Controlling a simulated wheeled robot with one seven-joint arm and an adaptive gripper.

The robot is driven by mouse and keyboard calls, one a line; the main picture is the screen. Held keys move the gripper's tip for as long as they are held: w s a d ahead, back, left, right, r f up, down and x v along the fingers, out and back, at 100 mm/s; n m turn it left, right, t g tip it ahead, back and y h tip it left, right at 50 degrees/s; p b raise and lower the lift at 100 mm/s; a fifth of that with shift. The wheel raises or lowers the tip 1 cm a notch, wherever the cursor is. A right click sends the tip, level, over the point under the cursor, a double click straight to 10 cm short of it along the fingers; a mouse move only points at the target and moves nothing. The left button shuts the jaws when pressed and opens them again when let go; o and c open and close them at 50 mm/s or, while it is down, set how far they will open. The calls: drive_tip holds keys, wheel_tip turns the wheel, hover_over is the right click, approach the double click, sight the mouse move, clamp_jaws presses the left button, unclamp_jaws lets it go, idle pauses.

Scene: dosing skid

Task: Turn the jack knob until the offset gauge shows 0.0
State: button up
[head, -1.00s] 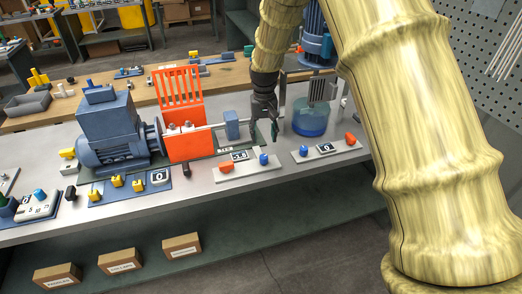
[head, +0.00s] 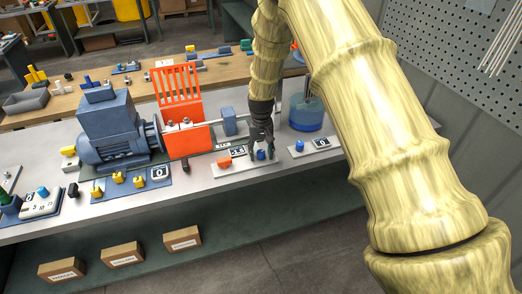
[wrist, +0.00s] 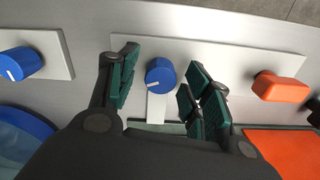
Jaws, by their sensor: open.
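A blue knob (head: 261,155) stands on a pale panel with an orange handle (head: 224,163) and a small display (head: 237,152), which seems to read about 3.8. No label names the knob as the jack knob or the display as the offset gauge. My gripper (head: 264,150) is open over this panel. In the wrist view, its fingers (wrist: 163,80) lie on either side of the blue knob (wrist: 160,76), with gaps on both sides. The knob's white mark points down and left. I cannot tell how far down the fingers reach around it. The display is hidden in the wrist view.
A second panel to the right has another blue knob (head: 299,146) and a display (head: 321,143) reading 0. A blue motor (head: 110,135), orange guard (head: 182,110) and blue-liquid vessel (head: 306,113) stand behind. Yellow knobs (head: 118,178) sit at left.

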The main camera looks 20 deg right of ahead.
drive_tip(key=c, duration=1)
drive_tip(key=shift+c, duration=0.2)
drive_tip(key=shift+n, duration=0.3)
drive_tip(key=n+b, duration=0.1)
drive_tip(key=n, duration=0.5)
drive_tip(key=shift+w, duration=0.1)
drive_tip(key=n, duration=0.6)
drive_tip(key=shift+r+n, duration=0.1)
drive_tip(key=shift+n, duration=0.2)
drive_tip(key=o, duration=1)
